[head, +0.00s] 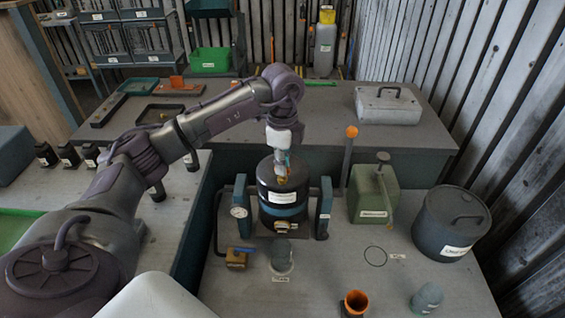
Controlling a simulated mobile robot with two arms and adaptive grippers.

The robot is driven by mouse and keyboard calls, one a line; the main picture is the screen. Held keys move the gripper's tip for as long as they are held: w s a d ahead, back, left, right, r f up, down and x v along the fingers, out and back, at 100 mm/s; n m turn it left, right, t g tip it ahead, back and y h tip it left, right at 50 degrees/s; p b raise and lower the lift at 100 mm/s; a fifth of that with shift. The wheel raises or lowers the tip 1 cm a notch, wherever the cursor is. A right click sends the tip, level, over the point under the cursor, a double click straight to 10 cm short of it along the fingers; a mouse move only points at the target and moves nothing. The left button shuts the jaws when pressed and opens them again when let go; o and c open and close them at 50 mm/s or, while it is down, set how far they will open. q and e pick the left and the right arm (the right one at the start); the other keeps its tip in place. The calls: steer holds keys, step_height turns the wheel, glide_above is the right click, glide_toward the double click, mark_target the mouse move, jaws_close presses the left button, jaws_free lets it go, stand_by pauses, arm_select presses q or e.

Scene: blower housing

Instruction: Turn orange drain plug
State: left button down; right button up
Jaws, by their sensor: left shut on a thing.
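A dark cylindrical housing (283,212) with a blue band and a white label stands upright on the near workbench. The small orange drain plug (281,181) shows on top of it, mostly hidden by my fingers. My left gripper (281,172) reaches down from above and is shut on the plug. The plug appears to be at the housing's top; I cannot tell how far it is turned. My right gripper is not in view.
Blue clamp posts (324,207) flank the housing, with a gauge (239,212) at left. A green can (373,194), a dark lidded pot (452,222), an orange-rimmed cup (355,302) and an orange-knobbed lever (351,132) stand to the right. The bench's right front is partly clear.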

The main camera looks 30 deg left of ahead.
arm_select(q)
steer(key=c, duration=1.2)
jaws_free()
step_height(320, 180, up, 12)
